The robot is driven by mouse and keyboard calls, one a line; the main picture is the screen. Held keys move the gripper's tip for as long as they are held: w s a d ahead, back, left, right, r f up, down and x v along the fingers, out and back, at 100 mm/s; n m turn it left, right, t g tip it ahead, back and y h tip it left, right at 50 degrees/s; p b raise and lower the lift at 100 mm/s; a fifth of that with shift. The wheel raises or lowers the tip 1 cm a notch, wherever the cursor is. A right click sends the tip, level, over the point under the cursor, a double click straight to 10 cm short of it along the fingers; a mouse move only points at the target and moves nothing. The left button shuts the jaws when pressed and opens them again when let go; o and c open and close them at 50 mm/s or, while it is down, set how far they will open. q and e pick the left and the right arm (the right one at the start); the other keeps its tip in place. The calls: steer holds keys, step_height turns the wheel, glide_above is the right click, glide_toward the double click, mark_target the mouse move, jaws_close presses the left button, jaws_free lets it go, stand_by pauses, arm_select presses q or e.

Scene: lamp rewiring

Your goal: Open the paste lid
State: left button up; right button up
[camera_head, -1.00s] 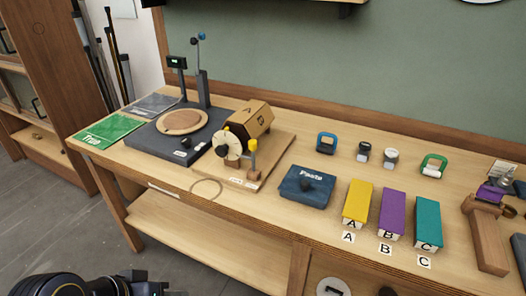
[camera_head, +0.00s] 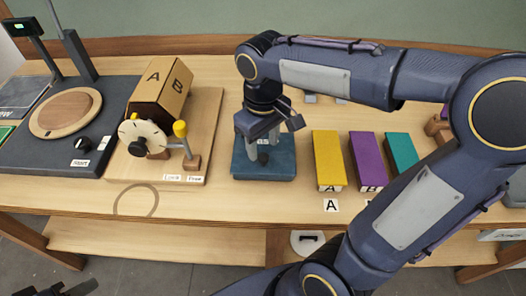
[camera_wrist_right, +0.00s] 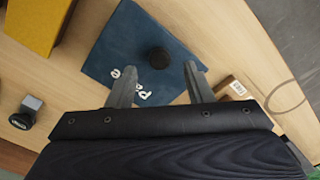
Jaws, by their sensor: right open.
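The blue paste box (camera_head: 265,168) sits on the table with its flat lid on and a round black knob (camera_head: 263,158) in the lid's middle. In the right wrist view the lid (camera_wrist_right: 115,45) shows white "Paste" lettering, partly hidden by my finger, and the knob (camera_wrist_right: 158,58). My right gripper (camera_head: 262,150) is over the box, pointing down, open and empty. In the wrist view its fingertips (camera_wrist_right: 160,70) lie to either side of the knob; I cannot tell whether they touch it. Part of my left gripper (camera_head: 62,288) shows at the bottom left corner; its jaws are unclear.
Yellow (camera_head: 328,160), purple (camera_head: 368,160) and teal (camera_head: 401,152) blocks stand right of the box. My right arm hides much of the table's right side. Bare table lies in front of the box.

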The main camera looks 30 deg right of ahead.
mark_target(263, 156)
steer(key=shift+f, duration=1.75)
steer(key=shift+c, duration=0.4)
jaws_close()
